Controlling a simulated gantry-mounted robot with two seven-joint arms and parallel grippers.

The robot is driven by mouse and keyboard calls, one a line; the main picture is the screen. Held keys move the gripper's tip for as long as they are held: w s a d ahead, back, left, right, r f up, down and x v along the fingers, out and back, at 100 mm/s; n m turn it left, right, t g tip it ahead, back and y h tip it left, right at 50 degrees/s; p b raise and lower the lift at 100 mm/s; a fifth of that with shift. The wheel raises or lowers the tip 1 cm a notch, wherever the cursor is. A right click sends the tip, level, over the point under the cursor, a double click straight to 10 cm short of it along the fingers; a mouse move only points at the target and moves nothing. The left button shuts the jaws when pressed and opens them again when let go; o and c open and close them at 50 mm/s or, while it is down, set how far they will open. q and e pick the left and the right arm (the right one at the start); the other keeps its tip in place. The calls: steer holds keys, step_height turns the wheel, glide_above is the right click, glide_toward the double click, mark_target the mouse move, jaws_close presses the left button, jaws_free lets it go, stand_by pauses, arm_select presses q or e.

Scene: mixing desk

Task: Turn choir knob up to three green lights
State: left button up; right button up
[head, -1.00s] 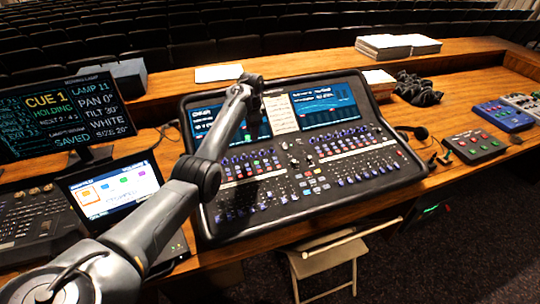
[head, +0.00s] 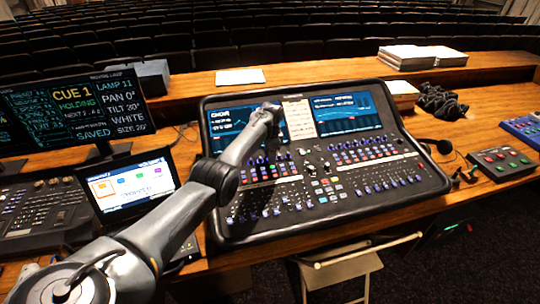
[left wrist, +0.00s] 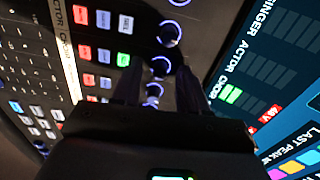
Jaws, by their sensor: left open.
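The mixing desk (head: 335,215) fills the middle of the head view. My left gripper (head: 268,122) is over its left half, near the left screen's lower right edge; its fingers are hidden there. In the left wrist view, the open fingers of my left gripper (left wrist: 158,78) stand either side of a dark knob (left wrist: 160,66) with a lit ring. This knob seems to line up with the choir strip, but its label is partly hidden. The screen (left wrist: 250,80) beside it shows a choir meter (left wrist: 229,93) with about two green bars lit. My right gripper is out of view.
Other ringed knobs sit close by, one above (left wrist: 169,33). A lighting monitor (head: 75,110) and tablet (head: 132,182) stand left of the desk. Paper stacks (head: 408,57), a black cloth (head: 440,100) and a button box (head: 502,162) are on the right.

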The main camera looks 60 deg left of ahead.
arm_select(q)
jaws_close()
steer(key=shift+m, duration=1.2)
steer(key=shift+m+b, duration=0.7)
steer(key=shift+m, duration=0.9)
jaws_free()
